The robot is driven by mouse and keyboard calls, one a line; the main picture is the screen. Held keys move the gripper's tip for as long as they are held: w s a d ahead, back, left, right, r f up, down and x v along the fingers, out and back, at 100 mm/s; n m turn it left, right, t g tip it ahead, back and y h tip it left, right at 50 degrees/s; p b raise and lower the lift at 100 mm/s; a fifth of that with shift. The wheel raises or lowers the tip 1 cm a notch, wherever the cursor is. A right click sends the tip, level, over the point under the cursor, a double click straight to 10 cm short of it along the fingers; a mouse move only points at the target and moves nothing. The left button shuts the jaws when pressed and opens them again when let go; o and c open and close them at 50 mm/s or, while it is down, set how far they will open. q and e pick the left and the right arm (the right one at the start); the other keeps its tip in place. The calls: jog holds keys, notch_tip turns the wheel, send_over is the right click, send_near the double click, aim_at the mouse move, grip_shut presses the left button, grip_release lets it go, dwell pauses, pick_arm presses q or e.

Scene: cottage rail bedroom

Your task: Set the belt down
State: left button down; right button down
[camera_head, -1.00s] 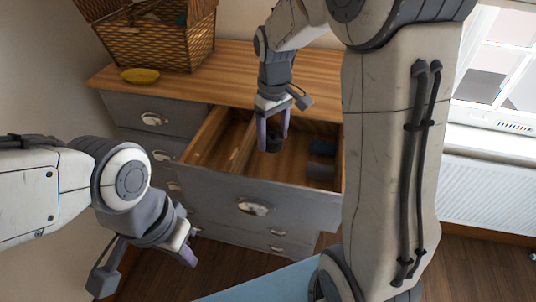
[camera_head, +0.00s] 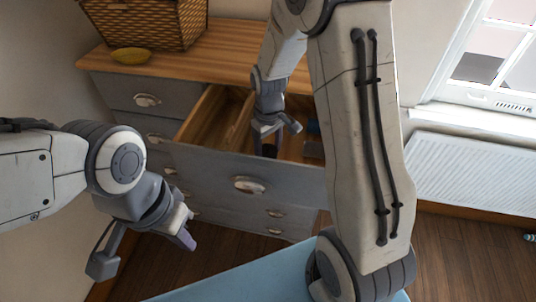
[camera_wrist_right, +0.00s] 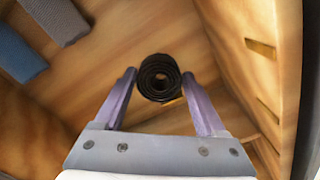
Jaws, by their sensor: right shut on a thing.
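The belt (camera_wrist_right: 160,78) is a black roll held between the purple fingers of my right gripper (camera_wrist_right: 159,84). In the head view the belt (camera_head: 268,151) shows as a dark shape below the right gripper (camera_head: 267,138), low in the open drawer (camera_head: 215,165). I cannot tell whether the belt touches the drawer floor. My left gripper (camera_head: 185,233) hangs empty in front of the dresser, and its jaw opening is not clear from this angle.
The drawer holds a blue rolled item (camera_wrist_right: 15,52) and a grey one (camera_wrist_right: 57,18). A wicker basket (camera_head: 150,22) and a yellow dish (camera_head: 130,55) stand on the wooden dresser top (camera_head: 226,50). A light blue surface (camera_head: 240,280) lies in front. A radiator (camera_head: 470,180) is at right.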

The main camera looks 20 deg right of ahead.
aim_at(269, 152)
notch_tip(269, 152, down, 3)
jog(key=shift+s+r+p, duration=0.1)
jog(key=shift+r+p, duration=0.1)
jog(key=shift+p, duration=0.15)
jog(key=shift+f, duration=0.5)
jog(key=shift+f, duration=0.1)
grip_release()
notch_tip(269, 152, up, 12)
jog(key=shift+r+b, duration=0.15)
jog(key=shift+b, duration=0.95)
